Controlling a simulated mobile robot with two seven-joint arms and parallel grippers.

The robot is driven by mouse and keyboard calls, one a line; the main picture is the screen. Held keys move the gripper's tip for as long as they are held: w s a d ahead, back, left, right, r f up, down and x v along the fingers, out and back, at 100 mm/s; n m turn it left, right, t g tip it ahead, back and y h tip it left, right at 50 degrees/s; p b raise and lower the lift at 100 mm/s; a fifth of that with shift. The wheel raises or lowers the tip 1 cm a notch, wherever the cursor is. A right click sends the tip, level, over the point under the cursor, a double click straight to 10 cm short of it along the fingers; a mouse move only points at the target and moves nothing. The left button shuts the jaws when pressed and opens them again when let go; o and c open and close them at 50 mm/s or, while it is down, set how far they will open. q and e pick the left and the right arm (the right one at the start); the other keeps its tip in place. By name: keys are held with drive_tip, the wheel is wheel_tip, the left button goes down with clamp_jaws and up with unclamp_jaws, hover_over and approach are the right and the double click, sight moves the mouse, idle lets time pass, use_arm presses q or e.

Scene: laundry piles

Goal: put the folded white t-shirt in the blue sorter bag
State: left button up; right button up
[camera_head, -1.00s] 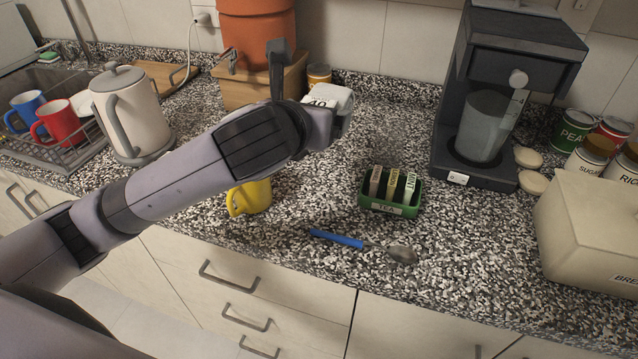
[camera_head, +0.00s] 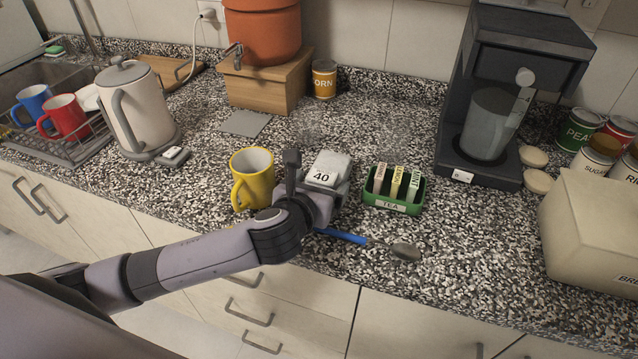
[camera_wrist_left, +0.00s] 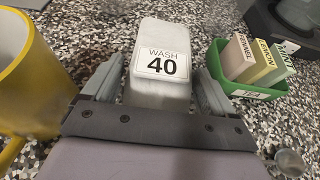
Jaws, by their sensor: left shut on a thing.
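No t-shirt and no blue sorter bag show in these views. My left gripper (camera_head: 318,186) is shut on a pale grey block-like item (camera_head: 330,164) with a "40" label. In the left wrist view the label on this item (camera_wrist_left: 160,95) reads "WASH 40", and a finger of the gripper (camera_wrist_left: 157,85) lies on each side of it. The item is between a yellow mug (camera_head: 254,176) on the left and a green tea holder (camera_head: 393,205) on the right. I cannot tell whether it touches the counter. My right gripper is out of view.
On the speckled counter (camera_head: 480,240), a blue-handled spoon (camera_head: 405,251) lies in front of the tea holder. A coffee machine (camera_head: 510,60) and a bread box (camera_head: 590,225) stand right. A kettle (camera_head: 135,105) stands left. Counter behind the tea holder is clear.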

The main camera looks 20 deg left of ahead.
use_arm(q)
drive_tip(key=o, duration=0.9)
